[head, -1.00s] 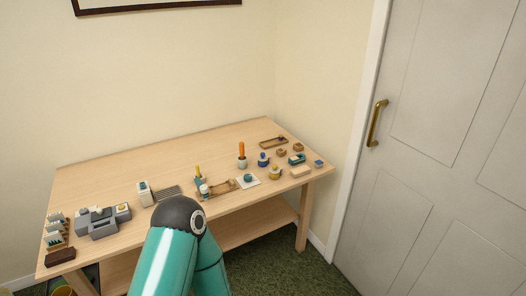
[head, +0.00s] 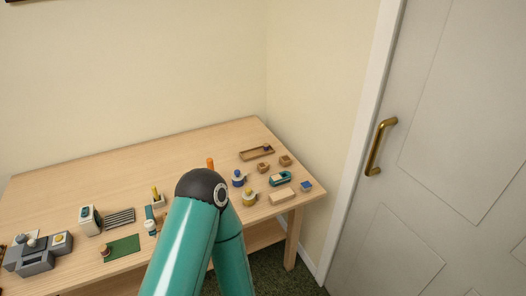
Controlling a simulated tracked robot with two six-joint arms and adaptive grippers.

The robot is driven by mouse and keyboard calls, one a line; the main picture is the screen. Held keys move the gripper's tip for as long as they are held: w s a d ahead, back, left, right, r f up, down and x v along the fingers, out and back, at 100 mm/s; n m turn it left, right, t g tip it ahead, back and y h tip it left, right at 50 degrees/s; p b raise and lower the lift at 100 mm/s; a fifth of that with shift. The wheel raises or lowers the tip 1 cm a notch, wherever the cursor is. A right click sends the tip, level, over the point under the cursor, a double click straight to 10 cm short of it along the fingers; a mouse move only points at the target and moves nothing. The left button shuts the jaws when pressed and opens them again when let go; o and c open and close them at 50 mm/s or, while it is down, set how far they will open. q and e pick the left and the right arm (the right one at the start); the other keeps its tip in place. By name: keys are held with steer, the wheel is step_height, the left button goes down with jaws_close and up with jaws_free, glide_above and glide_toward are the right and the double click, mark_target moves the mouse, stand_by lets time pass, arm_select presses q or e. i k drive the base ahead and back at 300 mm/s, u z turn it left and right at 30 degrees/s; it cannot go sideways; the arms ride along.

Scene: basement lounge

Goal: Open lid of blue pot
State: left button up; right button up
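A small blue pot (head: 238,180) with a pale top stands upright on the right part of the wooden table, just right of my arm's black joint. A similar yellow pot (head: 249,198) stands in front of it. The blue pot's top appears to be on, but it is too small to tell clearly. One teal arm of mine rises from the bottom centre and hides part of the table. Neither of my grippers shows.
The wooden table (head: 60,192) stands against the wall. A tray (head: 257,153), wooden pieces, a teal item (head: 280,178) and a small blue block (head: 306,187) lie around the pots. A green mat (head: 122,248) lies left of my arm. A door (head: 450,150) with a brass handle is at right.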

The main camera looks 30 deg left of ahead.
mark_target(238, 176)
steer(key=z, duration=0.2)
steer(key=i, duration=0.65)
steer(key=u, duration=1.95)
